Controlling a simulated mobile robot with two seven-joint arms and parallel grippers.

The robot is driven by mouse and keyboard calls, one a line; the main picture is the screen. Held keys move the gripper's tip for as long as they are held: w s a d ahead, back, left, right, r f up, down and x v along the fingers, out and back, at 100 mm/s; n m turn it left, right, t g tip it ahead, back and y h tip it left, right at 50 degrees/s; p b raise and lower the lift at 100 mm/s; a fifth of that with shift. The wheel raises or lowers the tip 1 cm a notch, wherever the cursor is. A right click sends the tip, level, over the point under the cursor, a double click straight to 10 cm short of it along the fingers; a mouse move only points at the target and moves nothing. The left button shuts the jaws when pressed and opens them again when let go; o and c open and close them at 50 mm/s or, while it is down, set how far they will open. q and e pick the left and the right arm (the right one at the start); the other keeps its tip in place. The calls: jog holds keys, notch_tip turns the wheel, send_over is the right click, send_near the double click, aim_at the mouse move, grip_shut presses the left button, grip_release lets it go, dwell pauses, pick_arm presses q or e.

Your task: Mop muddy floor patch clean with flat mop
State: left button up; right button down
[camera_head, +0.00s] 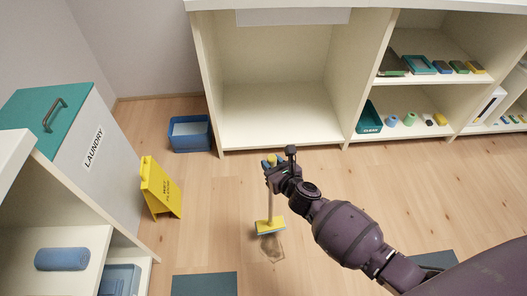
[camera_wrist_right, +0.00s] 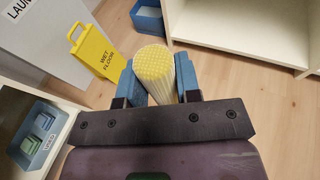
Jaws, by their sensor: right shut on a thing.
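The flat mop (camera_head: 270,227) stands on the wooden floor with its yellow head and a blue edge beneath. Its pale handle rises up to my right gripper (camera_head: 272,168). A faint brownish muddy patch (camera_head: 272,248) lies on the floor just in front of the mop head, touching or partly under it; I cannot tell which. In the right wrist view, my right gripper (camera_wrist_right: 157,85) has its blue fingers shut on both sides of the handle's ribbed yellow top end (camera_wrist_right: 154,62). The mop head is hidden in that view. My left gripper is not in view.
A yellow wet-floor sign (camera_head: 160,188) stands left of the mop, beside the laundry bin (camera_head: 75,140). A blue tub (camera_head: 190,134) sits behind it. White shelving (camera_head: 275,130) closes off the back. Dark mats (camera_head: 204,284) lie in front. Floor around the patch is clear.

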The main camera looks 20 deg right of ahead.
jog(key=shift+w+a+r, duration=0.1)
jog(key=shift+w+a, duration=0.05)
jog(key=shift+w, duration=0.7)
jog(key=shift+f, duration=0.3)
jog(key=f+b, duration=0.2)
jog(key=f, duration=0.1)
jog(key=shift+s, duration=0.2)
jog(key=shift+f+b, duration=0.35)
jog(key=shift+b, duration=0.2)
jog(key=shift+w+f+b, duration=0.1)
jog(key=shift+f+b, duration=0.25)
jog(key=shift+b, duration=0.1)
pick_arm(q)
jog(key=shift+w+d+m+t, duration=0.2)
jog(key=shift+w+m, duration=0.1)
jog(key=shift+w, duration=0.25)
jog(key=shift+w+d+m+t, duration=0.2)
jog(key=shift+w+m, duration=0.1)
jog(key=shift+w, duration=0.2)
pick_arm(e)
jog(key=shift+w+r, duration=0.1)
jog(key=shift+w, duration=0.05)
